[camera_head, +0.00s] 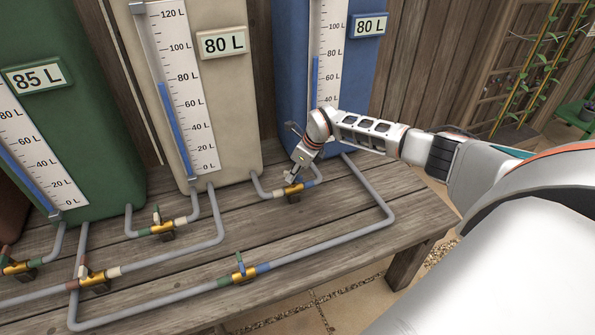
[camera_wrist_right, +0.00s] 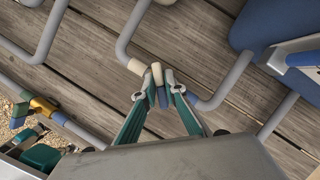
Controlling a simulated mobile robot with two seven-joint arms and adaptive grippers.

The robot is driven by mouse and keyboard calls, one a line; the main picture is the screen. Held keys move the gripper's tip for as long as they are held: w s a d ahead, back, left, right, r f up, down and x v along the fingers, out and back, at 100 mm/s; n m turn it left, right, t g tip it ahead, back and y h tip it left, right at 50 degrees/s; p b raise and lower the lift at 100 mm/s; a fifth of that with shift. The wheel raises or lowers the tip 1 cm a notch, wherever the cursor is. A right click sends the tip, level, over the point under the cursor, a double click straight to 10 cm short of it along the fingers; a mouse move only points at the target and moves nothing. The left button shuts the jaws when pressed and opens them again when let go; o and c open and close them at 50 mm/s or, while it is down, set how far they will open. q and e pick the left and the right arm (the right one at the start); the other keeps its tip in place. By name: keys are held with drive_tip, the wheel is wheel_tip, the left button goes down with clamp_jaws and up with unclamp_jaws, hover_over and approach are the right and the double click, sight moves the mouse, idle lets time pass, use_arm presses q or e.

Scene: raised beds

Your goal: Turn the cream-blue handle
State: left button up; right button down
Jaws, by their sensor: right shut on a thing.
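The cream-blue handle (camera_wrist_right: 157,73) sits on the brass valve (camera_head: 293,191) in the pipe between the cream tank (camera_head: 232,120) and the blue tank (camera_head: 288,70). The pipe has a cream band on its left and a blue band on its right. My right gripper (camera_head: 297,170) reaches down over this valve from the right. In the wrist view, the fingertips of my right gripper (camera_wrist_right: 159,95) are closed around the handle, one on each side. In the head view the gripper hides most of the handle. My left gripper does not show.
A green-blue valve (camera_head: 243,271) is on the front pipe, with a green-cream valve (camera_head: 162,229) and a red-cream valve (camera_head: 95,281) to the left. The green tank (camera_head: 90,130) stands at left. Pipes run low over the wooden bench (camera_head: 345,265); its right front is bare.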

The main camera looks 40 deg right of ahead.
drive_tip(key=m+p, duration=0.1)
drive_tip(key=m+h+p, duration=0.1)
drive_tip(key=m+p, duration=0.2)
drive_tip(key=p, duration=0.1)
drive_tip(key=shift+r+m+h, duration=0.25)
drive_tip(key=shift+m+h, duration=0.05)
drive_tip(key=shift+h, duration=0.1)
drive_tip(key=m+p, duration=0.1)
drive_tip(key=m+h+p, duration=0.1)
drive_tip(key=shift+f+m, duration=0.25)
drive_tip(key=shift+m, duration=0.05)
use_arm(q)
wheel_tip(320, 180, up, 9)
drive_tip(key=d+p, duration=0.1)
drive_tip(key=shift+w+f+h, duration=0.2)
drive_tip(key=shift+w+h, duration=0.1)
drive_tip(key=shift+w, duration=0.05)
use_arm(e)
drive_tip(key=shift+s+f+m, duration=0.1)
drive_tip(key=shift+m, duration=0.4)
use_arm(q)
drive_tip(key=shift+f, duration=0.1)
use_arm(e)
drive_tip(key=c, duration=2.1)
unclamp_jaws()
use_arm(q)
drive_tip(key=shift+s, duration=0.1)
